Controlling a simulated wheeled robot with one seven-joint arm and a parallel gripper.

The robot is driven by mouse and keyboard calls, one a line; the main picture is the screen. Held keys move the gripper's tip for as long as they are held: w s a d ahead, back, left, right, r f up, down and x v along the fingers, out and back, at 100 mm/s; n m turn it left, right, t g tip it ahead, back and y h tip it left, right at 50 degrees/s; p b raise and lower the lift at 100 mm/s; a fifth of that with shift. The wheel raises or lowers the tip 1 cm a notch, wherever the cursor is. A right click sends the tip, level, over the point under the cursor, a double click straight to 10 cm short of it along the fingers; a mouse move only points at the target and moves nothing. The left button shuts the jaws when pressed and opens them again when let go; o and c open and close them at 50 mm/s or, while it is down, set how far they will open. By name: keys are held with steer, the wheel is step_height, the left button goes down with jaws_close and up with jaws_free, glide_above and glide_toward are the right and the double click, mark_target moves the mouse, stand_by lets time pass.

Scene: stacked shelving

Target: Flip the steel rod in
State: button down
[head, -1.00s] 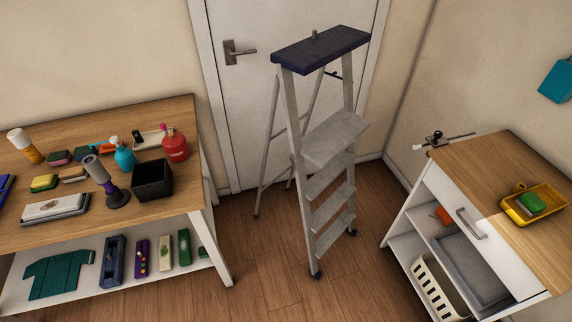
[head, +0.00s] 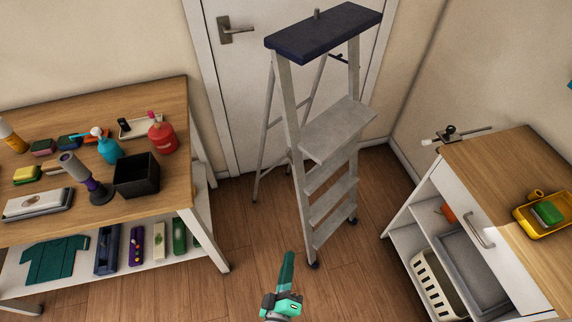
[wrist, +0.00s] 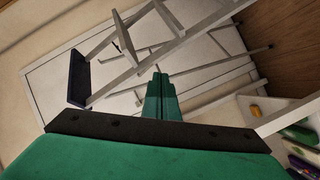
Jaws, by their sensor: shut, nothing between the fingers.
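A thin steel rod (head: 472,131) with a white knob at its left end lies level at the back left corner of the wooden-topped cabinet, by the wall. A small dark bracket (head: 449,132) sits at its middle; how the rod is fixed cannot be made out. My gripper (head: 289,257), green and dark, is at the bottom middle of the head view, in front of the stepladder and well left of the rod. Its fingers are shut with nothing between them, as the wrist view (wrist: 158,78) also shows. The rod cannot be made out in the wrist view.
A stepladder (head: 338,130) stands before the white door, between me and the back wall. A workbench (head: 165,95) crowded with bottles and tools is on the left. The cabinet (head: 490,160) on the right carries a yellow tray (head: 528,224). Floor shows between them.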

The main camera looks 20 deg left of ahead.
steer(key=w+a+r+n+t, duration=0.1)
steer(key=w+a+n, duration=0.15)
steer(key=w, duration=0.25)
steer(key=w+a+r+n, duration=0.1)
steer(key=w+a+n, duration=0.1)
steer(key=w+n, duration=0.25)
steer(key=n+t+y, duration=0.1)
steer(key=n, duration=0.2)
glide_toward(290, 158)
steer(key=w+a+r, duration=0.1)
steer(key=w, duration=0.5)
steer(key=shift+a+r, duration=0.15)
steer(key=shift+a, duration=0.2)
